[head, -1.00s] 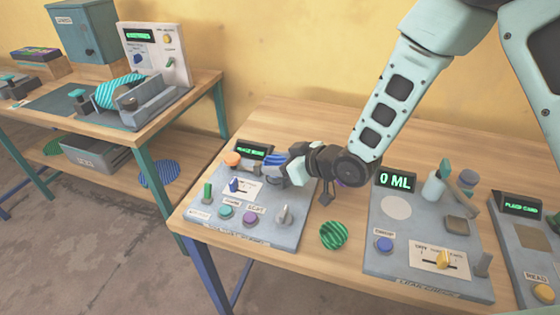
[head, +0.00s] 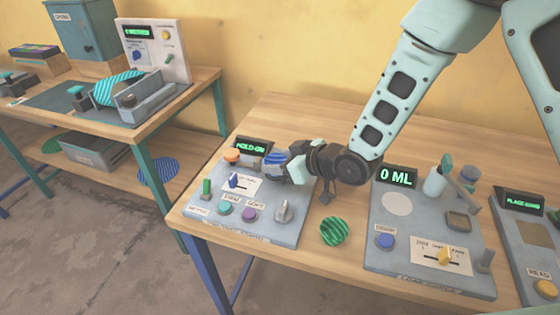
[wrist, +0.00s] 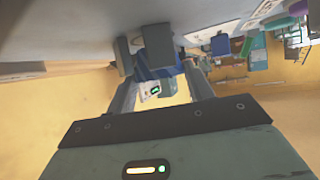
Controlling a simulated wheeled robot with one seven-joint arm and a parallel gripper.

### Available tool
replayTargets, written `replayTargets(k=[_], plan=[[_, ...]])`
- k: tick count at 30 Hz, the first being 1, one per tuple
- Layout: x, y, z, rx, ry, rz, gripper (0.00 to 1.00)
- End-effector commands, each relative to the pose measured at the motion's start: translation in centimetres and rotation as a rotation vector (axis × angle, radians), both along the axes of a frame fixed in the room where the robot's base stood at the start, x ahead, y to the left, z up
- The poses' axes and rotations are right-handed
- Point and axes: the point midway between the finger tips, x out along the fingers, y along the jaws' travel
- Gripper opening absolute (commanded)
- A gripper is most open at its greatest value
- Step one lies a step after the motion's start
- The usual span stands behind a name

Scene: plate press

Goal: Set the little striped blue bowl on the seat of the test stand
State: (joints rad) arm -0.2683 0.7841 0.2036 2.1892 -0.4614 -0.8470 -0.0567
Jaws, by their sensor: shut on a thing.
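The little striped blue bowl (head: 274,163) is at the fingers of my gripper (head: 288,167), over the back right of the test stand (head: 250,226). The bowl looks tipped on its side. In the wrist view the blue bowl (wrist: 156,58) sits between the two fingers, which are shut on it. The stand's seat cannot be made out clearly; the bowl and gripper cover that area, and I cannot tell whether the bowl touches it. The stand's display (head: 252,147) is lit and seems to read "HOLD-ON".
A green striped bowl (head: 334,231) lies on the table just right of the stand. A panel reading "0 ML" (head: 396,177) stands further right, with another panel (head: 530,235) beyond. An orange knob (head: 232,155) is on the stand. Another bench (head: 150,125) is at left.

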Motion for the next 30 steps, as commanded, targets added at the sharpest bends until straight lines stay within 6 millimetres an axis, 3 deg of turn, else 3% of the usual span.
replayTargets(k=[24, 25, 27, 30], plan=[[0.02, -0.01, -0.30, 0.000, 0.000, 0.000, 0.39], [0.02, -0.01, -0.30, 0.000, 0.000, 0.000, 0.60], [0.04, -0.03, -0.32, 0.000, 0.000, -0.001, 0.77], [0.05, -0.05, -0.32, 0.000, 0.000, -0.001, 0.77]])
